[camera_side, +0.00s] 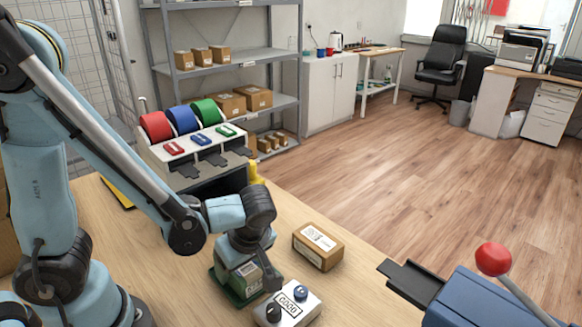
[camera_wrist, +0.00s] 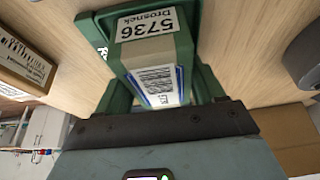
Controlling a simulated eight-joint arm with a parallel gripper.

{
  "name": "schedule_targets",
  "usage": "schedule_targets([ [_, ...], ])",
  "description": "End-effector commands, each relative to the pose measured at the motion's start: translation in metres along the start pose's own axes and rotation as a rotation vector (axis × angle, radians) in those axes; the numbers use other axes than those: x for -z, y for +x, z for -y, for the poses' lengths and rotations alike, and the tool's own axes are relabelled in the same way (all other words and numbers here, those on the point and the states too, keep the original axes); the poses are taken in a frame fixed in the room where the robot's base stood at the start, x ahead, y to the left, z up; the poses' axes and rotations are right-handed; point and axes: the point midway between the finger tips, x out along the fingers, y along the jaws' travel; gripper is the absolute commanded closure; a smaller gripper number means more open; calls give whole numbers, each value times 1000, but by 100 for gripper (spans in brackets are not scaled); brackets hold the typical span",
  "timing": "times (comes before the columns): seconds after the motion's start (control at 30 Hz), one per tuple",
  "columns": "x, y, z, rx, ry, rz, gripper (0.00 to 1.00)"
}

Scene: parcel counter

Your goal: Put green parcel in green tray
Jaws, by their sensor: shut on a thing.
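The green parcel (camera_side: 249,277) is between the fingers of my gripper (camera_side: 247,271), which is shut on it. In the wrist view the parcel (camera_wrist: 157,84) shows a barcode label with a blue edge, and a white label reading 5736 is beyond it. The green tray (camera_side: 222,288) is directly below my gripper on the counter. Green walls, seemingly of the tray (camera_wrist: 95,33), also show around the parcel in the wrist view. The parcel looks within or just above the tray; I cannot tell whether it touches the tray floor.
A brown box (camera_side: 318,247) with a white label lies to the right of the tray. A rack with red, blue and green rolls (camera_side: 204,112) stands behind. A blue machine (camera_side: 465,300) is at right.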

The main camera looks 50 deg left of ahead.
Motion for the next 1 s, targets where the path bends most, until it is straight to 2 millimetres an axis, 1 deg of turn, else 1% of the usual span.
schedule_targets([
  [0.13,-1,2,0,0,0,0,69],
  [0.17,-1,2,0,0,0,0,29],
  [0.3,-1,2,0,0,0,0,7],
  [0.7,0,-1,0,0,0,0,6],
  [0.87,0,-14,0,-1,1,0,6],
  [1.0,0,-31,0,-1,2,0,6],
])
